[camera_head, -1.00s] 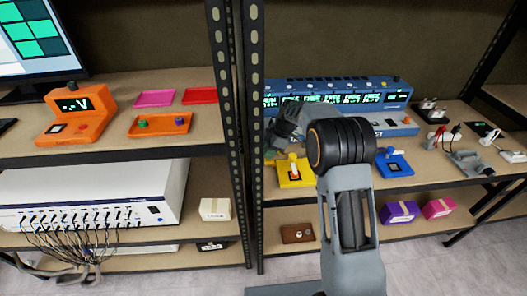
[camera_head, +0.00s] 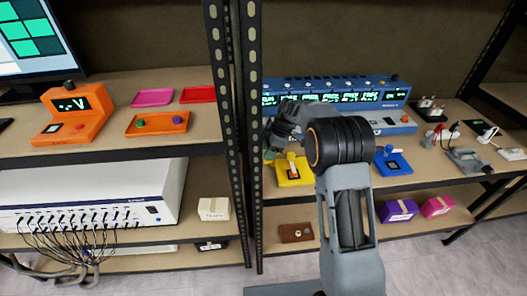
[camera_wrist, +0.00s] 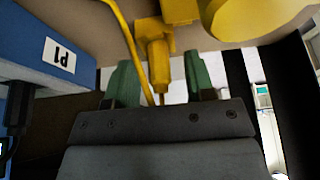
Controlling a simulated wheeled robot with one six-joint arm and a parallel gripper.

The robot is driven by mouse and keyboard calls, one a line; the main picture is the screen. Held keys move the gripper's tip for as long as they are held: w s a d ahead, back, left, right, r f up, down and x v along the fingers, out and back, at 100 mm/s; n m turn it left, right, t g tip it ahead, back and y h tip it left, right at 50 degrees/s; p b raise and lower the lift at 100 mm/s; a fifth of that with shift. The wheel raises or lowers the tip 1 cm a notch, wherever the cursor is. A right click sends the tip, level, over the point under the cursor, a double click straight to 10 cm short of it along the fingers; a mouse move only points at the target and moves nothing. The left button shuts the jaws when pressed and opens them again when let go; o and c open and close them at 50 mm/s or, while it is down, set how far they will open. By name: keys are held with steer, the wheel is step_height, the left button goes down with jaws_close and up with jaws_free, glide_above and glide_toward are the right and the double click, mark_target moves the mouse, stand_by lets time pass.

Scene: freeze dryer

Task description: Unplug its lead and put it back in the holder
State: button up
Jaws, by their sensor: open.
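My gripper (camera_wrist: 161,80) is open in the wrist view, with its two green fingers on either side of a yellow plug (camera_wrist: 154,50). I cannot tell whether the fingers touch it. A thin yellow lead (camera_wrist: 129,38) bends beside the plug, toward the left finger. In the head view my gripper (camera_head: 272,148) is at the front left of the blue instrument (camera_head: 360,92), partly hidden by my arm. A yellow holder (camera_head: 302,179) lies on the shelf just right of it. The plug's socket end is not clear.
A rounded yellow part (camera_wrist: 255,16) is close at top right. A dark shelf upright (camera_head: 252,120) stands left of my gripper. A blue holder (camera_head: 392,163) lies to the right.

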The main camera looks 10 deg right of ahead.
steer(key=v, duration=1.3)
steer(key=s+d+f+m+h+p, duration=0.25)
steer(key=s+m, duration=0.45)
steer(key=m, duration=0.5)
steer(key=s+r+m+t+h+p, duration=0.1)
steer(key=s+r+m+p, duration=0.2)
steer(key=s, duration=0.8)
steer(key=s+r+m+t+h+p, duration=0.1)
steer(key=s+r+m+t+p, duration=0.1)
steer(key=s+r, duration=0.4)
steer(key=s+p, duration=0.1)
steer(key=s, duration=0.4)
steer(key=shift+d+r+m+t, duration=0.15)
steer(key=shift+d+m+t, duration=0.15)
steer(key=shift+m, duration=0.1)
